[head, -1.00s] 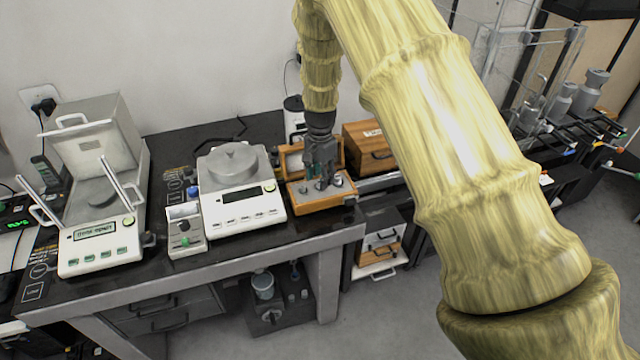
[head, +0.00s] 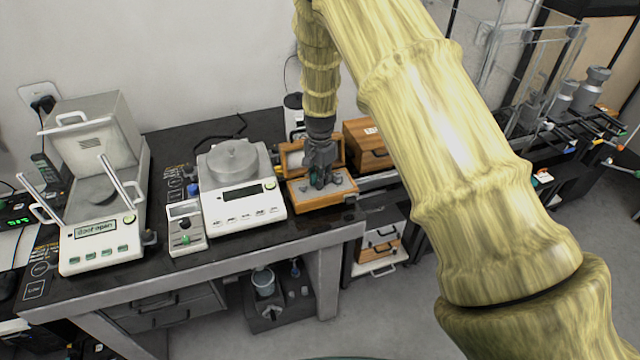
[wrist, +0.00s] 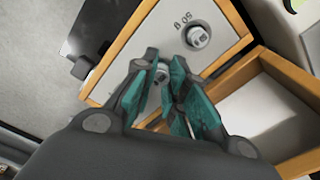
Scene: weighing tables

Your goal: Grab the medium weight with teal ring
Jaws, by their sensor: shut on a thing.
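My gripper (head: 320,182) points down into an open wooden weight box (head: 322,201) on the dark table. In the wrist view my gripper (wrist: 165,66) has teal pads on its fingers, and they are shut on a small metal weight (wrist: 161,74). The fingers cover much of this weight; I cannot tell whether it has a teal ring. Another metal weight (wrist: 198,37) with a knob stands in the box's grey insert, beside a "50 g" marking. It is apart from the fingers.
A white balance (head: 241,196) stands just left of the box, with a small meter (head: 186,228) and a larger balance with an open cover (head: 100,247) further left. A closed wooden case (head: 369,147) stands behind right. The box's open lid (head: 293,158) stands behind the gripper.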

